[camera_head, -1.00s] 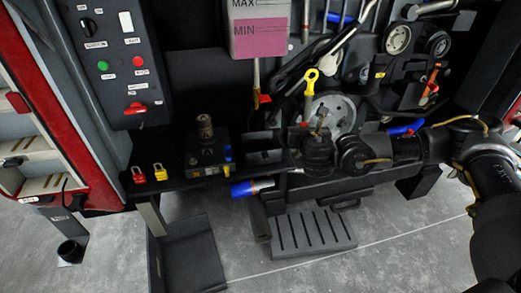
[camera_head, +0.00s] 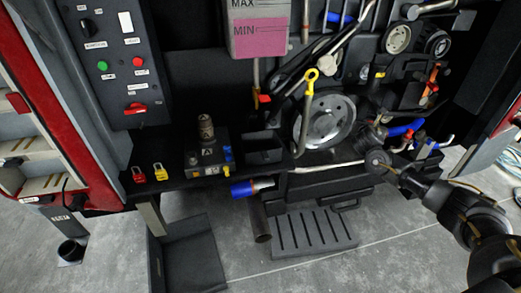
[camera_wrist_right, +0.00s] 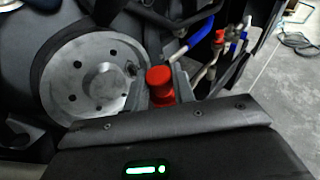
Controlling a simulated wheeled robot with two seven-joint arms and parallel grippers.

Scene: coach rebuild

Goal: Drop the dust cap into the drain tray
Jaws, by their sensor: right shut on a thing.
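The red dust cap (camera_wrist_right: 158,78) is between the two fingers of my right gripper (camera_wrist_right: 160,88) in the right wrist view, and the fingers are shut on it. In the head view my right gripper (camera_head: 372,134) is at the right of the large silver pulley wheel; its fingertips and the cap cannot be made out there. A small black open-topped box (camera_head: 263,157), which looks like the drain tray, sits on the shelf left of the wheel, well apart from my gripper. My left gripper is not in view.
The silver wheel (camera_head: 327,121) and a yellow-handled dipstick (camera_head: 309,82) stand between my right gripper and the box. A black block with a brown fitting (camera_head: 207,154) is left of the box. Blue and red hose ends (camera_head: 405,128) are close to my right arm.

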